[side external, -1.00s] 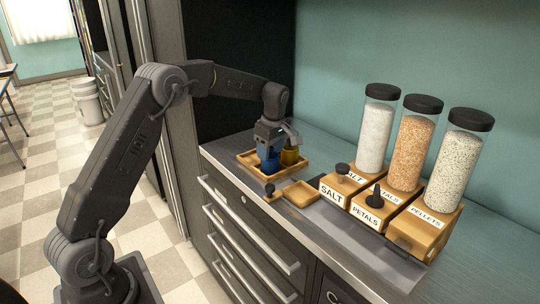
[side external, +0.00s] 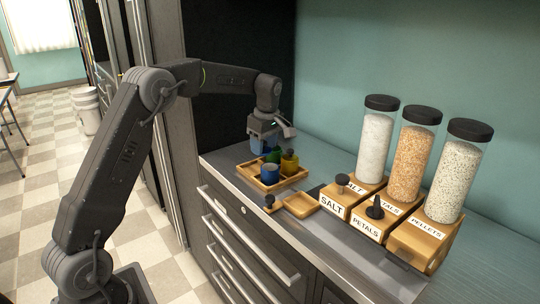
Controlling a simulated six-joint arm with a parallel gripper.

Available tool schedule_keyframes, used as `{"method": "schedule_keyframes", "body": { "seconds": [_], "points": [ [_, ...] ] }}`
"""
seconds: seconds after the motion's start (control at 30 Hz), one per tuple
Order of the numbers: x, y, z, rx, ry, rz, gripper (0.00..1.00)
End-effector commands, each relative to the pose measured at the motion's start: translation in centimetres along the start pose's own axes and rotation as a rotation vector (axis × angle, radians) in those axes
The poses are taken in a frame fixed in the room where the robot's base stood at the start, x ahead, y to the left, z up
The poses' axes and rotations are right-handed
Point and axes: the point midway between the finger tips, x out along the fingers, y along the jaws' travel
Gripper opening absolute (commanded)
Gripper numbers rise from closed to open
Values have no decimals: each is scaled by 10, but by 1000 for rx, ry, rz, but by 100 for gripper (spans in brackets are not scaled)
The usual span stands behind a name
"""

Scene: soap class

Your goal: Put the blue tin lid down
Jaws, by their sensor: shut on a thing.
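My gripper (side external: 263,137) is above the back of a wooden tray (side external: 243,172) on the counter. It is shut on a small blue thing, which looks like the blue tin lid (side external: 257,147), held above the tray. The blue tin (side external: 270,175) stands upright in the front of the tray, its top open and pale inside. A yellow tin (side external: 289,164) stands beside it to the right. A green tin (side external: 273,156) is behind, partly hidden. The lid's underside and the fingertips are too small to make out.
A small shallow wooden dish (side external: 301,205) and a dark-knobbed wooden piece (side external: 270,204) lie in front of the tray. Three tall dispensers of salt (side external: 374,140), petals (side external: 411,158) and pellets (side external: 456,180) stand at right. Counter behind the dish is clear.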

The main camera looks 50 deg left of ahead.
Motion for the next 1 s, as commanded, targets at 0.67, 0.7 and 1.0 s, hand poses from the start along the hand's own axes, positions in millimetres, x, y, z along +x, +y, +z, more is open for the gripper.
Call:
{"method": "schedule_keyframes", "body": {
  "seconds": [0.67, 0.7, 1.0],
  "points": [
    [-46, -47, -76, 124, -7, 13, 30],
    [-45, -44, -70, 184, -10, 19, 30],
    [-34, -4, -3, 863, -25, 96, 30]
  ]
}}
